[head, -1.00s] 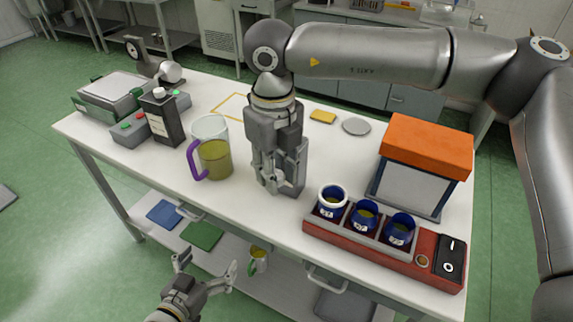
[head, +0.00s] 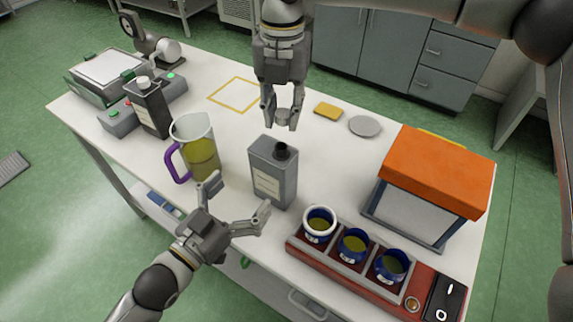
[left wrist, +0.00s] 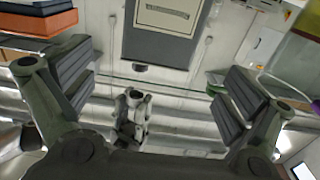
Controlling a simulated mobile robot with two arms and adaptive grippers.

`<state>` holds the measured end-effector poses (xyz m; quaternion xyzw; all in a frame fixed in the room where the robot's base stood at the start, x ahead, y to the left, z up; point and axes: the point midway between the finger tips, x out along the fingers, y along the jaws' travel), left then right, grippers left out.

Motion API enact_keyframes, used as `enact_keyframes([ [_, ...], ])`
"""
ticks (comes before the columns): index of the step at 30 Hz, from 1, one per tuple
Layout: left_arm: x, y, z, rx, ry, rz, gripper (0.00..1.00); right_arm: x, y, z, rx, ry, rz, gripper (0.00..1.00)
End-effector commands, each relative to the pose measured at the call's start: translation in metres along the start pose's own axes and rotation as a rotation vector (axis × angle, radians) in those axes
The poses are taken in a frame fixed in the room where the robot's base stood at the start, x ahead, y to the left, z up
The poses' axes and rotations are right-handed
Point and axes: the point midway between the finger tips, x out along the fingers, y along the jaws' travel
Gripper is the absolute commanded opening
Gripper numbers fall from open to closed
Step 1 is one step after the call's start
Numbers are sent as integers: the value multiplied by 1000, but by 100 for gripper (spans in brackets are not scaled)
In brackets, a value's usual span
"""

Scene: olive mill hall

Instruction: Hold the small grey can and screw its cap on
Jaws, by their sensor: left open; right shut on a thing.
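The small grey can (head: 272,176) stands upright near the table's front edge, with a cream label and a bare dark neck on top. The left wrist view shows it upside down at the top (left wrist: 163,45). My right gripper (head: 283,119) is above and behind the can, pointing down, shut on the small grey cap (head: 283,116). The cap is clear of the neck. My left gripper (head: 238,199) is open and empty, in front of the can, its fingers pointing toward it. They appear apart from the can.
A jug (head: 203,164) of yellow-green oil with a purple handle stands left of the can. A red rack (head: 340,262) with blue cups is close on its right. A black can (head: 150,108), an orange-topped box (head: 436,170) and a grey disc (head: 365,126) stand farther off.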

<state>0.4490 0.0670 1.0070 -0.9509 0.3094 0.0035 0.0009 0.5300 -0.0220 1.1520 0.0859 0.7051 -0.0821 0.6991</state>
Motion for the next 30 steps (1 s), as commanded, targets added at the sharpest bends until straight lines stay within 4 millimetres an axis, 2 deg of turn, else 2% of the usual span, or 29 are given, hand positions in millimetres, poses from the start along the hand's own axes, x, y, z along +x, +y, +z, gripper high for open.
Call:
enact_keyframes([
  [10, 0, 0, 0, 0, 0, 0, 100, 0, 0, 0, -2, 0, 0, 19],
  [14, 6, 0, 0, 1, 1, -1, 100, 0, 0, 0, -2, 0, 0, 19],
  [20, 33, 0, -2, 1, 4, 0, 100, 0, 0, 0, -2, 0, 0, 19],
  [30, 94, 0, -1, 0, 2, 1, 100, 0, 0, 0, -2, 0, 0, 19],
])
